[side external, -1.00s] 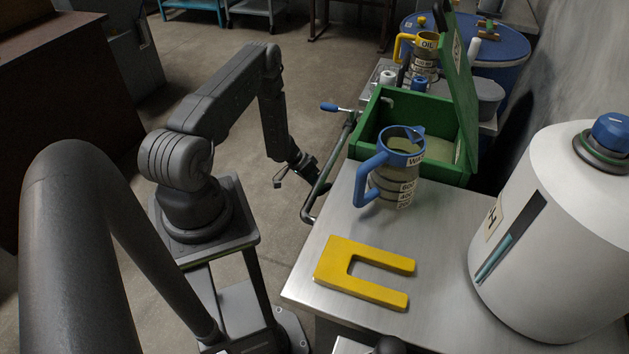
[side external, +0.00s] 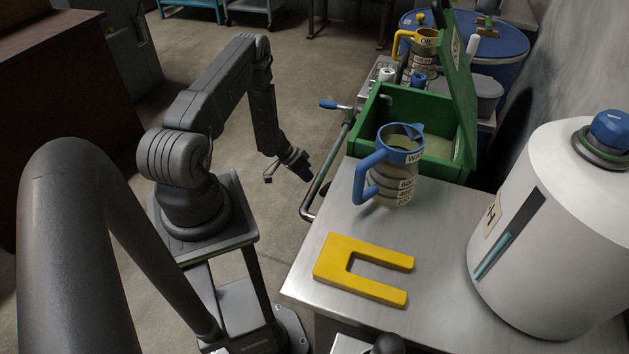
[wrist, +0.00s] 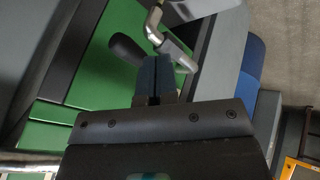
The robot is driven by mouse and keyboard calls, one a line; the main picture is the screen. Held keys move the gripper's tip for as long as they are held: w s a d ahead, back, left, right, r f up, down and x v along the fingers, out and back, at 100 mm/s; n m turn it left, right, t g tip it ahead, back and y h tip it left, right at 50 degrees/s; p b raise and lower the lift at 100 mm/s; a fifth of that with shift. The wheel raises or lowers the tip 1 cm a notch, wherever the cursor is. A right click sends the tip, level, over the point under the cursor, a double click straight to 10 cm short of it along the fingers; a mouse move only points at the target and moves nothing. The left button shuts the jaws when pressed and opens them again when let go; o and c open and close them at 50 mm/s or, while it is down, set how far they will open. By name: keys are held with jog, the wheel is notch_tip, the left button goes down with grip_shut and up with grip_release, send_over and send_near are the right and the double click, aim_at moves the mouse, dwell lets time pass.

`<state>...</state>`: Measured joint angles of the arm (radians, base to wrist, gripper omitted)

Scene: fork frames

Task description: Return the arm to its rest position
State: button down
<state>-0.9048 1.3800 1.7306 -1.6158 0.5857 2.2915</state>
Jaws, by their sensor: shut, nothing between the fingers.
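My gripper (side external: 300,167) is in the air to the left of the metal table, near the bent metal rail at its edge. My arm is folded over at the elbow, and its forearm hangs down toward that rail. In the wrist view the fingers (wrist: 155,80) are together, with nothing between them. No held object shows in either view. The rest position itself is not marked in these views.
The metal table (side external: 437,265) holds a yellow fork-shaped piece (side external: 335,270), a blue-handled jug (side external: 393,170) and a large white tank (side external: 550,240). A green open box (side external: 440,172) stands behind. The bent rail (side external: 325,175) with a blue handle is close to my gripper. Open floor lies behind my arm.

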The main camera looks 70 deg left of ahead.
jog(key=d+v, duration=0.1)
jog(key=v, duration=0.9)
jog(key=w+d+r+m, duration=0.1)
jog(key=w+d+r, duration=0.3)
jog(key=r, duration=0.4)
jog(key=w+d+r+m, duration=0.1)
jog(key=w+d+r, duration=0.35)
jog(key=r, duration=0.35)
jog(key=w+d+r+m+g, duration=0.1)
jog(key=d+r+g, duration=0.1)
jog(key=d+r, duration=0.8)
jog(key=s+d+r+y, duration=0.1)
jog(key=s+d+r, duration=0.5)
jog(key=d+r, duration=0.45)
jog(key=s+d+r+t+y, duration=0.1)
jog(key=s+d+r, duration=0.1)
jog(key=s, duration=0.3)
jog(key=s+d+r+y, duration=0.1)
jog(key=s+d+r, duration=0.2)
jog(key=s, duration=0.3)
jog(key=shift+s+t+y, duration=0.15)
jog(key=shift+t+y, duration=0.25)
jog(key=c, duration=1.8)
grip_release()
jog(key=shift+r, duration=0.15)
